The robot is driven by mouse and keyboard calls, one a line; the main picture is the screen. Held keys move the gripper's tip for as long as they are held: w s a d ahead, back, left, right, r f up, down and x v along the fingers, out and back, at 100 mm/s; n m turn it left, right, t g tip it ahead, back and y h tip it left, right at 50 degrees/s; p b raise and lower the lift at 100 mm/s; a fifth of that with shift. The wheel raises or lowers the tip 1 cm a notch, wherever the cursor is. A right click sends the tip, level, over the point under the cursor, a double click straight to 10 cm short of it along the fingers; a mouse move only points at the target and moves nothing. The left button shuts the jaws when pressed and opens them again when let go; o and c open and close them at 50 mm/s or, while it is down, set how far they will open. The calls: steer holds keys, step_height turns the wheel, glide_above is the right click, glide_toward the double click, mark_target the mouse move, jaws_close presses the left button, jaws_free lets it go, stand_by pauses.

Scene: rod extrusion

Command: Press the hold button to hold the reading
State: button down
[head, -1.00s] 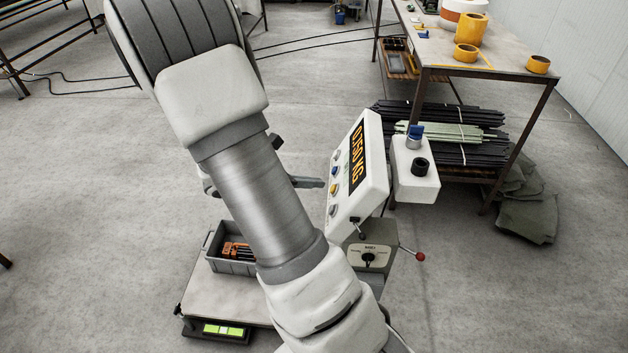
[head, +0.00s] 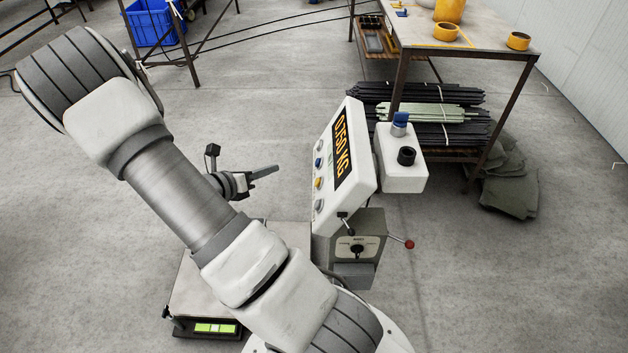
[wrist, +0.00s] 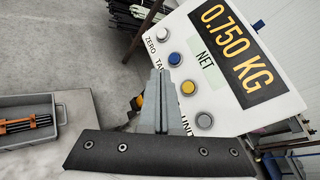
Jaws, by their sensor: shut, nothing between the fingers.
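The scale indicator (head: 352,195) is a tilted white box whose display (wrist: 232,52) reads 0.750 KG, with a NET mark below. A column of buttons runs along its face: white (wrist: 162,34), blue (wrist: 175,59), yellow (wrist: 188,87) and grey-white (wrist: 204,121). ZERO and part of UNIT are legible; the label beside the yellow button is hidden by my fingers. My gripper (head: 276,168) is shut and empty, left of the panel and apart from it in the head view. In the wrist view its fingertips (wrist: 160,72) overlap the label side near the blue and yellow buttons.
A white box with a blue knob and a black button (head: 402,172) stands right of the indicator. A lever with a red ball (head: 409,244) sticks out below. A grey crate (wrist: 28,101) holds orange-and-black items. A workbench (head: 440,40) stands behind.

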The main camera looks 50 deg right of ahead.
mark_target(318, 183)
steer(key=s+d+f+b, duration=0.3)
steer(key=s+d+b, duration=0.2)
steer(key=s, duration=0.1)
steer(key=shift+f+b, duration=0.3)
steer(key=shift+f, duration=0.05)
steer(key=shift+s+f, duration=0.1)
steer(key=shift+s, duration=0.05)
stand_by(2.0)
steer(key=shift+s+d+f, duration=0.1)
steer(key=shift+s+d, duration=0.15)
steer(key=shift+s+d+f+b, duration=0.3)
steer(key=shift+s+b, duration=0.1)
steer(key=shift+b, duration=0.15)
stand_by(0.9)
steer(key=shift+r, duration=0.15)
steer(key=shift+w+a+r+p, duration=0.3)
steer(key=shift+w+a+p, duration=0.25)
steer(key=shift+w+p, duration=0.15)
